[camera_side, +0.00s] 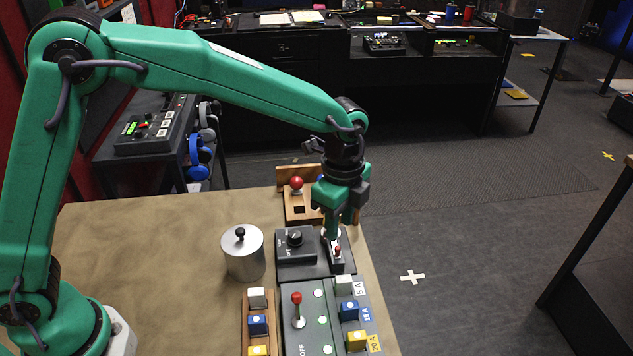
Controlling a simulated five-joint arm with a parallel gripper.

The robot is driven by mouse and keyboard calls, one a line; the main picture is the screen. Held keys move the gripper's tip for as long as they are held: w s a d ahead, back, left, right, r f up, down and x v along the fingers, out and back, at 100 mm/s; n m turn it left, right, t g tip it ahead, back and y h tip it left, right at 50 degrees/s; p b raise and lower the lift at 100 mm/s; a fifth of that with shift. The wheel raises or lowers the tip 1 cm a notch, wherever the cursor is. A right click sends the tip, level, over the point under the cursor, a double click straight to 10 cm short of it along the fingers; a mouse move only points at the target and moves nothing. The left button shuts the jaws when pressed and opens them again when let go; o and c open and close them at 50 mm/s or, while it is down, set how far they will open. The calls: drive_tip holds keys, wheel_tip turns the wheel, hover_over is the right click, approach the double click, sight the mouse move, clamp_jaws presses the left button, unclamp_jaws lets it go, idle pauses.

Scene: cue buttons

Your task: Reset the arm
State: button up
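My gripper (336,232) points down above the right part of a dark control box at the table's right side. A small red-tipped switch (337,252) sits just below the fingertips. I cannot tell whether the fingers touch it. The box (296,268) also has a black round knob (294,238) left of my gripper. The fingers overlap in this view, so their gap is hidden. My arm reaches from the left over the table.
A metal canister (243,258) stands left of the box. Behind is a wooden stand with a red ball (297,183). In front are a grey panel with a red-tipped lever (297,310) and coloured blocks (349,310) along its sides. The table's left part (140,240) is clear.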

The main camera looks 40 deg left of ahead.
drive_tip(key=shift+r, duration=0.55)
drive_tip(key=shift+a+r, duration=0.1)
drive_tip(key=shift+a+r, duration=0.15)
drive_tip(key=shift+r, duration=0.05)
drive_tip(key=s+a+r+n+t, duration=0.1)
drive_tip(key=s+a+r+n, duration=0.3)
drive_tip(key=a+r, duration=0.15)
drive_tip(key=s+a+r+n+t, duration=0.2)
drive_tip(key=s+a+r+n, duration=0.25)
drive_tip(key=a, duration=0.25)
drive_tip(key=s+a+n+t, duration=0.2)
drive_tip(key=s+a+n, duration=0.7)
drive_tip(key=s, duration=0.3)
drive_tip(key=shift+s+a+r+t, duration=0.15)
drive_tip(key=shift+a+r+t, duration=0.15)
drive_tip(key=shift+a, duration=0.2)
